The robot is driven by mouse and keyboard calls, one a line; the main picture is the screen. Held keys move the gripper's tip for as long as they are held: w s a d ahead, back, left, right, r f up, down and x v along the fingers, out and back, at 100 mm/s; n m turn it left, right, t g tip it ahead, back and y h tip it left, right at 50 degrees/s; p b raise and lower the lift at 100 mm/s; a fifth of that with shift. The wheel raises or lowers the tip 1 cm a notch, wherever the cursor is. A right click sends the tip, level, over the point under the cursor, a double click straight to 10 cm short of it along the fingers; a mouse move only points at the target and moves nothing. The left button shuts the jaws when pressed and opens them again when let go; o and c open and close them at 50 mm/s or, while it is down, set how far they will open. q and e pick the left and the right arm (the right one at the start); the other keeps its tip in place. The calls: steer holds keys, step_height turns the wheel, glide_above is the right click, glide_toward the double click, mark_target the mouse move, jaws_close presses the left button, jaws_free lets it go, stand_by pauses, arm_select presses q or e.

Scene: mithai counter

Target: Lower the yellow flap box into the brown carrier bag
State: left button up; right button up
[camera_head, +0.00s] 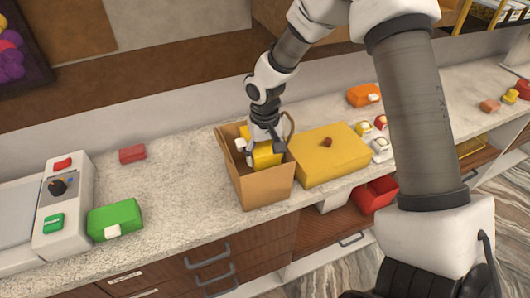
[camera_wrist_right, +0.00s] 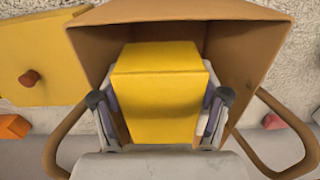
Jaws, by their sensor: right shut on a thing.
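The brown carrier bag (camera_head: 263,188) stands open and upright on the counter, its loop handles showing in the right wrist view (camera_wrist_right: 273,65). The yellow flap box (camera_head: 265,153) is inside the bag's mouth, partly hidden by the bag's front wall. My right gripper (camera_head: 263,143) reaches down into the bag from above and is shut on the yellow flap box. In the right wrist view the box (camera_wrist_right: 160,95) sits between the two fingers, with the bag's walls around it. How close the box is to the bag's floor cannot be told. My left gripper is not in view.
A large yellow box (camera_head: 335,165) with a brown knob stands right beside the bag. An orange box (camera_head: 363,95) and small jars are behind and right. A green box (camera_head: 115,219), a red block (camera_head: 132,154) and a scale (camera_head: 62,205) are left. Bare counter lies left of the bag.

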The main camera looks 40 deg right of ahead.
steer(key=shift+f+b, duration=0.7)
steer(key=shift+f, duration=0.45)
steer(key=shift+f+b, duration=0.7)
steer(key=shift+f, duration=0.5)
steer(key=shift+f, duration=0.15)
steer(key=shift+f+b, duration=0.7)
steer(key=shift+f, duration=0.35)
steer(key=shift+f, duration=0.15)
steer(key=shift+f+b, duration=0.45)
steer(key=shift+f, duration=0.25)
